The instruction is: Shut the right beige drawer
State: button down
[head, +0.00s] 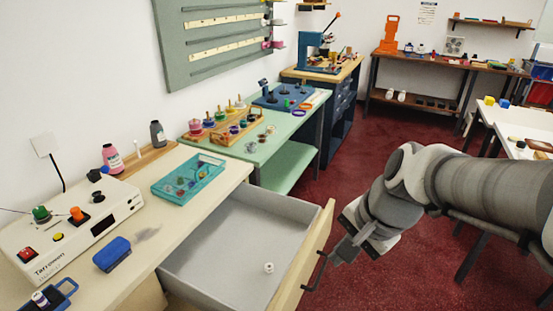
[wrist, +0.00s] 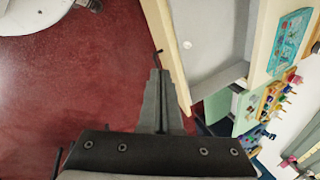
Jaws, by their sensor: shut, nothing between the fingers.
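The beige drawer (head: 304,252) stands pulled out from the counter, with its grey inside (head: 225,245) in open view. A small white item lies on the drawer floor (head: 268,267). A dark bar handle (head: 316,272) sits on the drawer's outer front face. My gripper (head: 340,252) is shut and empty, just outside the drawer front near the handle. In the wrist view my gripper (wrist: 159,78) points along the drawer front (wrist: 168,50), its tips close to the front. I cannot tell whether they touch the handle.
The beige counter (head: 140,235) holds a teal tray (head: 188,178), a white machine (head: 75,232) and a blue block (head: 112,254). A green table (head: 262,140) stands beyond the drawer. The red floor (head: 390,270) in front of the drawer is clear.

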jog(key=w+d+f+m+g+y+b, duration=0.1)
jog(key=w+d+f+m+b, duration=0.15)
jog(key=f+m, duration=0.55)
jog(key=w+d+f+m+b, duration=0.1)
jog(key=w+f+m+b, duration=0.3)
jog(key=f, duration=0.6)
jog(key=m+b, duration=0.1)
jog(key=b, duration=0.4)
send_over(296, 301)
jog(key=s+d, duration=0.1)
jog(key=d, duration=0.1)
notch_tip(296, 301, down, 9)
jog(key=shift+r, duration=0.15)
